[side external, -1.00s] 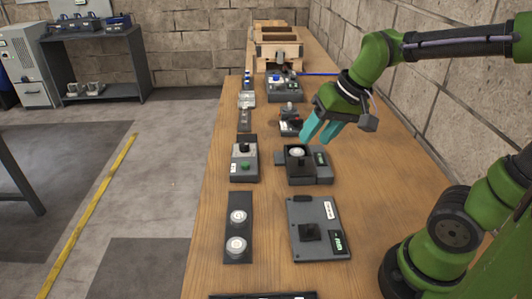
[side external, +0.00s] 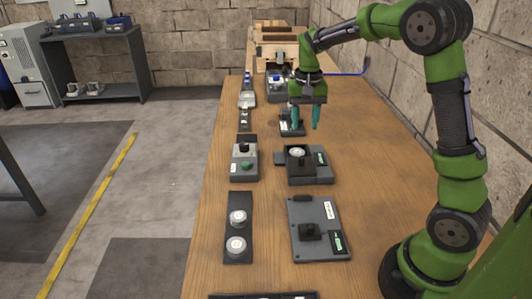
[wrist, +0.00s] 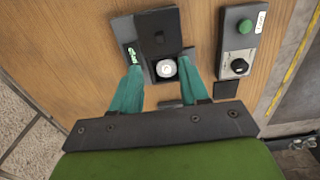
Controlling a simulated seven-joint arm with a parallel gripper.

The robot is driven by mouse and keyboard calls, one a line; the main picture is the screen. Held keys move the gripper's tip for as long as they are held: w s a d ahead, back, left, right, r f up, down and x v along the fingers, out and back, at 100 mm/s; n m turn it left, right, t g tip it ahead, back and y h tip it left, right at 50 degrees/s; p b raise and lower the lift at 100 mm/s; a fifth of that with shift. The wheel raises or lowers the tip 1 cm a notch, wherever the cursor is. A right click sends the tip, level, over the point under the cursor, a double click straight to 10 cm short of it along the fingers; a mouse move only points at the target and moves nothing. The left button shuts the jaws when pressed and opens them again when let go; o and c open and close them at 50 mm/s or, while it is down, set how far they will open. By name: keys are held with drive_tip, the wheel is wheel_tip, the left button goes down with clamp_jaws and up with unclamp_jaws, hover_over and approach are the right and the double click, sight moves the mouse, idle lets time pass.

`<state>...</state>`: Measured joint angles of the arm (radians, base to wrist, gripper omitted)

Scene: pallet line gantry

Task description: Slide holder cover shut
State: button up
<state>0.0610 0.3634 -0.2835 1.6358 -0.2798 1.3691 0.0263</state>
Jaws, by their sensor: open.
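The holder (side external: 318,176) is a dark grey box on the bench, with a green-marked label on its right side. A round white disc (side external: 297,152) shows uncovered in it. The dark cover (wrist: 155,24) with a small raised knob lies beside the disc (wrist: 166,68) in the wrist view, off it. My gripper (side external: 305,127) points down, open and empty, above the bench and beyond the holder in the side view. In the wrist view its teal fingertips (wrist: 160,64) appear to either side of the disc. I cannot tell their exact height; no contact shows.
A box with a green button and black knob (side external: 244,161) stands left of the holder. A grey panel with a black square piece (side external: 319,211) lies nearer. A small device (side external: 291,126) stands behind, close to my fingers. Bare wood lies to the right.

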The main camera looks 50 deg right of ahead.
sight(301, 158)
wheel_tip(301, 158, down, 12)
drive_tip(key=shift+r, duration=0.1)
drive_tip(key=shift+c, duration=0.2)
clamp_jaws()
idle(0.4)
